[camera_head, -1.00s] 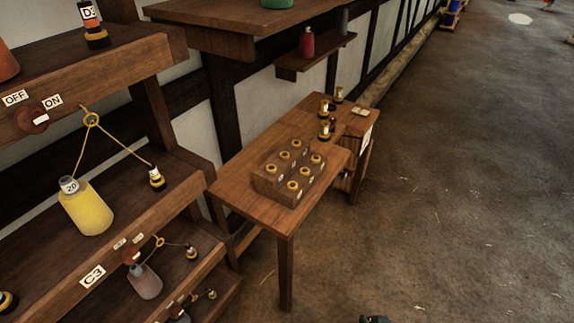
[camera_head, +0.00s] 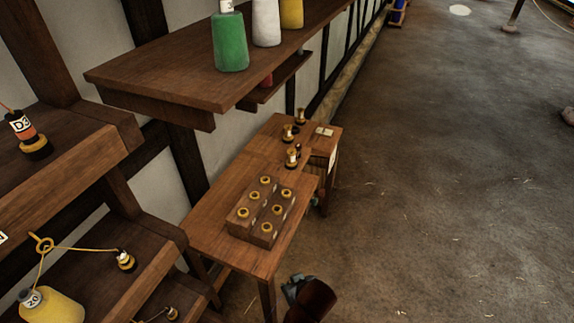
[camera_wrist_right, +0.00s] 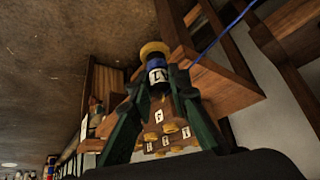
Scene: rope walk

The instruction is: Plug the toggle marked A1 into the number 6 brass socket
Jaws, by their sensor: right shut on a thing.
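My right gripper (camera_wrist_right: 159,84) is shut on the toggle (camera_wrist_right: 156,60). The toggle has a yellow-brass end, a blue band and a white label that appears upside down and looks like A1. A blue cord (camera_wrist_right: 225,35) runs up to the right near it. In the head view my right gripper (camera_head: 296,288) shows at the bottom, partly cut off, in front of the table. The wooden socket block (camera_head: 246,234) stands on the table with several brass sockets (camera_head: 267,228) in two rows. In the wrist view its number tags (camera_wrist_right: 159,116) are small and hard to read. My left gripper is not in view.
The small table (camera_head: 205,222) has bare top around the block. Several brass-and-black pieces (camera_head: 292,156) stand at its far end. A shelf (camera_head: 150,75) with green, white and yellow bobbins overhangs behind. A stepped rack with a yellow bobbin (camera_head: 50,308) is at left. Floor to the right is open.

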